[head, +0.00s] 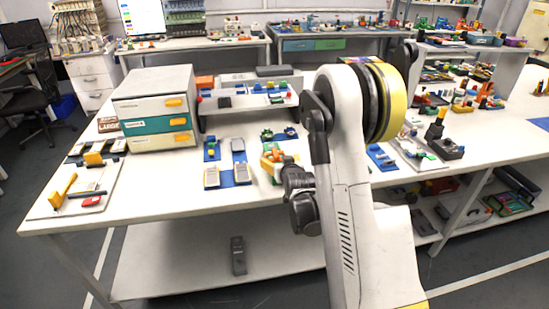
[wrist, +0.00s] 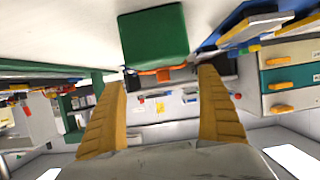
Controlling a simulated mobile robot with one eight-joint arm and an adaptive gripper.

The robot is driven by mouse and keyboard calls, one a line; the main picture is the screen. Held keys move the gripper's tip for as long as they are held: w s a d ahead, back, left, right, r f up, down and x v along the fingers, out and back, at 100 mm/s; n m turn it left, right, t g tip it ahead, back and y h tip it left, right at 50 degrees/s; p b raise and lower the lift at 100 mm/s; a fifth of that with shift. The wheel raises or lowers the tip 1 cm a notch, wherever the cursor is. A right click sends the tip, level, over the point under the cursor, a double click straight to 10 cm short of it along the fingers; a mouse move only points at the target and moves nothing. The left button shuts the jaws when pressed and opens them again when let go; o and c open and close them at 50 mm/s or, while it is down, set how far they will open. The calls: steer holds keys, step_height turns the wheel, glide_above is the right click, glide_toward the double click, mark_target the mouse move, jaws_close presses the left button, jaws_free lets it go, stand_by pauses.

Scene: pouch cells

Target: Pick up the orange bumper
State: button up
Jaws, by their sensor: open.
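In the wrist view, a thin orange piece (wrist: 164,70), which looks like the orange bumper, shows along the edge of a green block (wrist: 154,36). It lies between and just beyond the yellow fingertips of my gripper (wrist: 162,79). The fingers are wide apart with nothing held between them. I cannot tell whether either finger touches the green block. In the head view, my arm hides much of this spot. Orange and yellow shapes (head: 273,157) show beside my wrist over the white table (head: 150,190), and I cannot separate fingers from bumper there.
A drawer unit (head: 155,110) stands left of my arm and shows at right in the wrist view (wrist: 290,75). Blue mats with grey pouch-like pieces (head: 238,172) lie nearby. A raised shelf (head: 245,103) stands behind. The table's front left is mostly clear between trays.

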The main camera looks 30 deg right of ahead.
mark_target(277, 157)
steer(key=x, duration=0.2)
steer(key=b+x, duration=0.2)
steer(key=x, duration=0.1)
steer(key=shift+w+a+r, duration=0.15)
steer(key=shift+w, duration=0.35)
steer(key=c, duration=0.9)
